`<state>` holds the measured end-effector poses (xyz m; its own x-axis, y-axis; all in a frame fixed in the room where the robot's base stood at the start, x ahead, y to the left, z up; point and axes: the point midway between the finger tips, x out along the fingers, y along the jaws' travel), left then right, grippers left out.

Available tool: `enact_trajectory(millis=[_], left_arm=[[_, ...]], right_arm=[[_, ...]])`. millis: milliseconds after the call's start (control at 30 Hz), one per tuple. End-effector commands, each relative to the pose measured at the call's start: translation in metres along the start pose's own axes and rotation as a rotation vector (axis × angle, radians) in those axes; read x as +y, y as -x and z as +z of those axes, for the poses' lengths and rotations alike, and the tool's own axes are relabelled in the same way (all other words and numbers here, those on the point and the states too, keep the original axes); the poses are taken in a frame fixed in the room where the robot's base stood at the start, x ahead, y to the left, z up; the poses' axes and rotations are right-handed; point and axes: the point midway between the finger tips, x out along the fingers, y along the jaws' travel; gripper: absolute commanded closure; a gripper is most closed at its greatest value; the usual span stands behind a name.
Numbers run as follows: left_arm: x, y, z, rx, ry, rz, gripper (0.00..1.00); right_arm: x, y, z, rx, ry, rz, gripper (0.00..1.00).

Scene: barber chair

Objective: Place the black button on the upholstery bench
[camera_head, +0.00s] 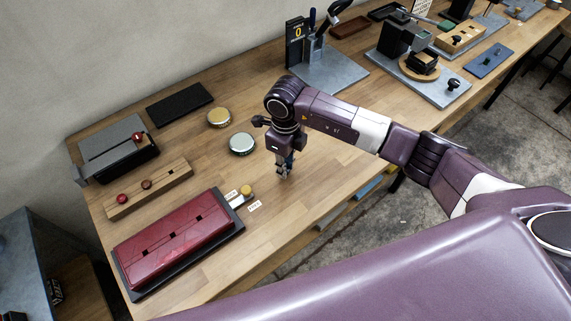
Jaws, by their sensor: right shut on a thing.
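My right gripper (284,174) points down over the middle of the wooden bench (310,195), to the right of a dark red tufted pad (175,240). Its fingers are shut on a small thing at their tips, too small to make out. The pad lies on a black base and has several small dark square spots along its top. A wooden rack (148,189) behind the pad holds a red button (122,199) and a brown button (146,184). I cannot pick out a black button for certain. My left gripper is not in view.
A gold-topped piece (246,191) and small labels lie beside the pad. A grey tool stand (325,72) is farther right.

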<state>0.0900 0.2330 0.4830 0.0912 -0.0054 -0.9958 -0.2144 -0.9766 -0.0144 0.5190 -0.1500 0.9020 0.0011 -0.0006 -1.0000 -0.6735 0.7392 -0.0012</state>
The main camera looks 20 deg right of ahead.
Motion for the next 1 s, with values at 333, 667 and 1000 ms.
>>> enact_trajectory(millis=[333, 667, 1000], left_arm=[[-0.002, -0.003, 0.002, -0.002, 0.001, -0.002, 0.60], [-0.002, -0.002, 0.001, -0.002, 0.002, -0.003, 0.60], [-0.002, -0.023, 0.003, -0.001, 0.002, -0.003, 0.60]], right_arm=[[0.000, -0.003, 0.000, 0.000, 0.000, 0.001, 0.66], [0.000, -0.001, 0.000, 0.000, 0.000, 0.001, 0.64], [-0.001, 0.049, 0.001, -0.005, 0.002, -0.005, 0.64]])
